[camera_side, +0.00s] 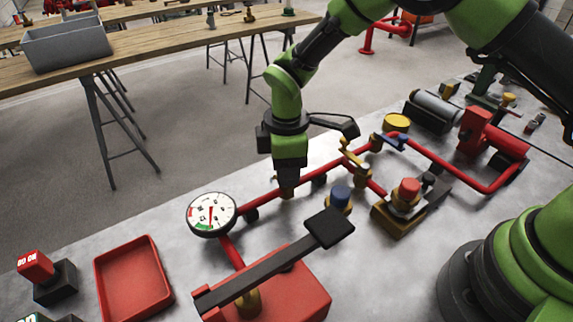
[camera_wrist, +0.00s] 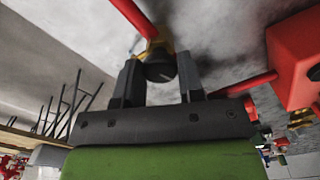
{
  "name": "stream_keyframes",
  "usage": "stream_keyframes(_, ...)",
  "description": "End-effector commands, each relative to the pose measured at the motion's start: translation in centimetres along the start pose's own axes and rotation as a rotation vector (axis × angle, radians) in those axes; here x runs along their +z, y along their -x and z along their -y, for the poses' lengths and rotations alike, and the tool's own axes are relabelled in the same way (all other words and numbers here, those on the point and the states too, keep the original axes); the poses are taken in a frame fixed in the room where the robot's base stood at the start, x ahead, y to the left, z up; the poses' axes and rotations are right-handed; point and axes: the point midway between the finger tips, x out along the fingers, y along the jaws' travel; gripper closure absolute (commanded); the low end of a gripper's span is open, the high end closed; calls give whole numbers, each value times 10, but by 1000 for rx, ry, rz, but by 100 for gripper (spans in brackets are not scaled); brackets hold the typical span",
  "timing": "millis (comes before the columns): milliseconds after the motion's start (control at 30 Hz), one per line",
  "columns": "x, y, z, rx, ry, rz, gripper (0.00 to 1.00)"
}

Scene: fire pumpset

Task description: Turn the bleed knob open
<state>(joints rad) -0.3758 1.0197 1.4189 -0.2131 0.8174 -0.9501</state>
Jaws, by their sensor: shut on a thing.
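My gripper (camera_side: 288,188) points straight down over the red pipe (camera_side: 265,200), to the right of the round pressure gauge (camera_side: 211,215) in the side view. In the wrist view, a dark round knob (camera_wrist: 160,68) on a brass fitting (camera_wrist: 155,45) sits between the two fingers of my gripper (camera_wrist: 161,75). I take it to be the bleed knob. The fingers are shut on it. In the side view the gripper hides the knob, and a little brass shows below the fingers. The knob's turned angle cannot be told.
A long black lever (camera_side: 275,262) lies over a red box (camera_side: 305,292) in front of my gripper. A blue cap (camera_side: 340,196) stands close on the right, with brass valves (camera_side: 356,165) behind it. A red tray (camera_side: 130,285) is at left. Bare table lies behind the pipe.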

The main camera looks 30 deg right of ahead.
Motion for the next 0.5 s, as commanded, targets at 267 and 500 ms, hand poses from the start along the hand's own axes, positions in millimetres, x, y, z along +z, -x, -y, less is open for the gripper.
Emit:
stream_keyframes(267, 0, 1, 0, -2, 146, 2, 88)
stream_keyframes(500, 1, 1, 0, -2, 201, 2, 88)
